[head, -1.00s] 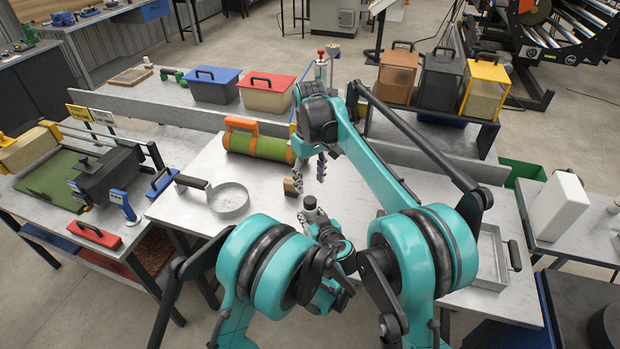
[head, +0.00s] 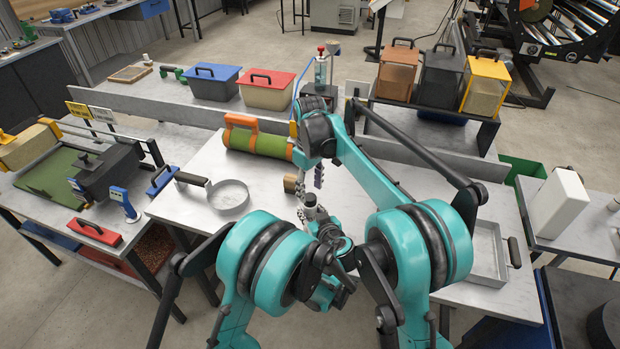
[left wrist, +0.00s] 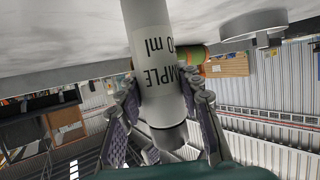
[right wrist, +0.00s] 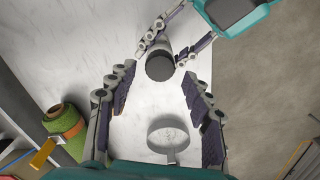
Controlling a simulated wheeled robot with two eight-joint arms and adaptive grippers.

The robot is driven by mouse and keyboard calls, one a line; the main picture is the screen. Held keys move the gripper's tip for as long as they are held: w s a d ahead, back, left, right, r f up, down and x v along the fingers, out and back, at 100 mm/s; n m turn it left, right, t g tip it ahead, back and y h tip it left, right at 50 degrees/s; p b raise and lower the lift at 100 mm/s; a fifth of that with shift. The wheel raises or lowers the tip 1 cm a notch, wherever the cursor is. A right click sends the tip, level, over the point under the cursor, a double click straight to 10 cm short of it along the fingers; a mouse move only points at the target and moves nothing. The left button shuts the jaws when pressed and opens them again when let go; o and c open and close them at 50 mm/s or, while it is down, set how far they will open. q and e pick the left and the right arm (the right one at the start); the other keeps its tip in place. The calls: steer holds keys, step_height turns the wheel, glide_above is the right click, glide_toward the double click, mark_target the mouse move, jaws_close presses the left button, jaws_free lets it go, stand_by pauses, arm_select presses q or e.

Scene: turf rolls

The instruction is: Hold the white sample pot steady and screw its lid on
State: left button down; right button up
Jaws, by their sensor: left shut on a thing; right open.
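The white sample pot (left wrist: 158,75) is between the fingers of my left gripper (left wrist: 158,92), which is shut on its body; printed letters show upside down in the left wrist view. A dark lid (right wrist: 160,67) sits at the pot's top end; I cannot tell how tightly it is on. In the head view the pot (head: 310,213) is small and partly hidden by my left gripper (head: 322,228). My right gripper (right wrist: 158,74) is open, with its fingers spread to either side of the lid in its wrist view. In the head view the right gripper (head: 310,186) hangs just above the pot.
A round metal pan (head: 229,197) lies on the white table, left of the pot. A green roll with orange ends (head: 258,143) and a small brown block (head: 290,184) lie behind. A square metal tray (head: 489,255) is at right. The table between pan and pot is clear.

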mark_target(310, 197)
steer(key=shift+f, duration=1.7)
jaws_close()
steer(key=shift+m, duration=1)
steer(key=shift+o, duration=0.7)
jaws_free()
step_height(310, 197, up, 12)
